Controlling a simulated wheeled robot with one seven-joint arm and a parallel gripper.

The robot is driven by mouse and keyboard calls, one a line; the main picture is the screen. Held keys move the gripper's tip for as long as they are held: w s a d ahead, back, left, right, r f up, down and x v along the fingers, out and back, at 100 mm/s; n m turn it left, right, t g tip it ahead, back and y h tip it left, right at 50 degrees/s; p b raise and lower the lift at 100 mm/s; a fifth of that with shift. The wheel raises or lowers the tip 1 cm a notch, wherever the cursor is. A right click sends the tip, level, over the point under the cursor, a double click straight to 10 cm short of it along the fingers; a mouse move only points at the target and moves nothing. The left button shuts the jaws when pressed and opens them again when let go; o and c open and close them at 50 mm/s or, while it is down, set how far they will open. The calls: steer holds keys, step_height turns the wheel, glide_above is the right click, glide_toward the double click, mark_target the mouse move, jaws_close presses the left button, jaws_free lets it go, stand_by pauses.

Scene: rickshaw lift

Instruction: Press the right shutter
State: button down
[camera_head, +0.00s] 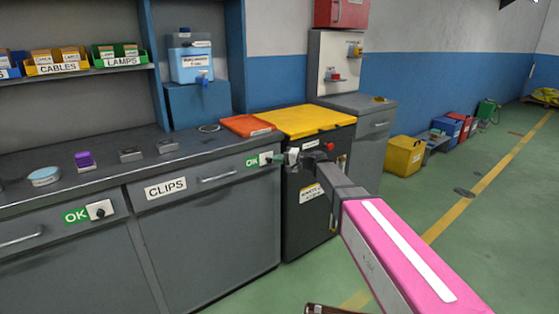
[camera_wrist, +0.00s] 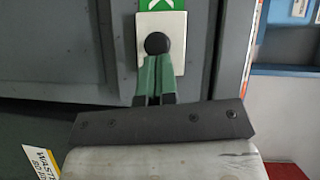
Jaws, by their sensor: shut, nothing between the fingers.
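A white switch plate (camera_head: 264,159) with a green OK label (camera_head: 252,162) is on the upper right of the right grey cabinet front (camera_head: 215,240). In the wrist view the plate (camera_wrist: 172,22) carries a round black button (camera_wrist: 157,43). My gripper (camera_head: 277,158) is at this plate in the head view. In the wrist view its green fingers (camera_wrist: 154,62) are shut and empty, with their tips overlapping the lower edge of the button. I cannot tell whether they touch it. A second black button (camera_head: 98,209) sits on the left cabinet front, beside another OK label (camera_head: 75,215).
A black cabinet with a yellow lid (camera_head: 305,121) and a red button (camera_head: 329,146) stands right of the plate, close to my arm. A grey counter (camera_head: 120,165) with small items runs above the cabinet fronts.

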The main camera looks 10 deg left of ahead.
mark_target(260, 160)
steer(key=s+a, duration=0.4)
steer(key=s, duration=0.1)
steer(key=shift+s+a, duration=0.15)
steer(key=shift+a, duration=0.05)
steer(key=shift+w+d+r, duration=0.1)
steer(key=shift+w+d, duration=0.2)
steer(key=shift+w, duration=0.05)
steer(key=shift+w+d+r, duration=0.2)
steer(key=shift+w+d, duration=0.75)
steer(key=shift+d, duration=0.15)
steer(key=s+d+r, duration=0.1)
steer(key=d, duration=0.9)
steer(key=shift+s+d, duration=0.1)
